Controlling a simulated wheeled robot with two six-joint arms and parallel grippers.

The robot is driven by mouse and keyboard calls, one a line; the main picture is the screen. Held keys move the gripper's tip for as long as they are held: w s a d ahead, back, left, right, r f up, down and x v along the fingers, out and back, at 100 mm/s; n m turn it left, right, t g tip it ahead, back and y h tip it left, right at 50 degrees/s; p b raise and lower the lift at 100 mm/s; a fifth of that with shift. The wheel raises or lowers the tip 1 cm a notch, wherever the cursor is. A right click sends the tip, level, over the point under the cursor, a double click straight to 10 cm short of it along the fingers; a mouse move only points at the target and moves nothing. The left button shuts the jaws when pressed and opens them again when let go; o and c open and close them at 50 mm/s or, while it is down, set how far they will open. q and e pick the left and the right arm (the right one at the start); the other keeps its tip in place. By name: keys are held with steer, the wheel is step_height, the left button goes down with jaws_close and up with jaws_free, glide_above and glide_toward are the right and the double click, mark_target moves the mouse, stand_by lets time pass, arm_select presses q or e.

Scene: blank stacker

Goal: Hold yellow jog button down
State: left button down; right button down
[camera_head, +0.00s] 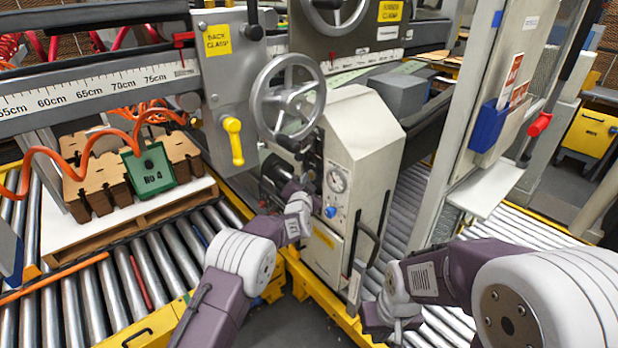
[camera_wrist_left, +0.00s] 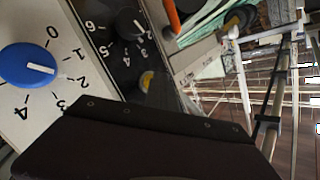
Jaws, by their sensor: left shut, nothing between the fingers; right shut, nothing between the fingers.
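The yellow jog button (camera_wrist_left: 147,81) shows small and round on a dark control panel in the left wrist view, beside a black numbered knob (camera_wrist_left: 128,25). My left gripper (camera_wrist_left: 165,118) is shut and empty, a dark shape just below the button in that view. Whether it touches the button cannot be told. In the head view my left gripper (camera_head: 287,190) is at the front of the machine's grey cabinet (camera_head: 370,140), and the button is not made out there. My right gripper (camera_head: 382,320) is shut and empty, low at the front, away from the panel.
A blue knob (camera_wrist_left: 28,66) on a light numbered dial is left of the dark panel. A round gauge (camera_head: 337,180) and a grey handwheel (camera_head: 288,97) are close to my left arm. A pallet (camera_head: 150,215) with stacked brown blanks stands on rollers at left.

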arm_select(q)
steer(key=shift+s+a+b, duration=0.4)
steer(key=shift+s+a, duration=0.1)
steer(key=shift+a, duration=0.2)
steer(key=s+a+b, duration=0.1)
steer(key=a, duration=0.1)
steer(key=s+a, duration=0.2)
steer(key=shift+b, duration=0.4)
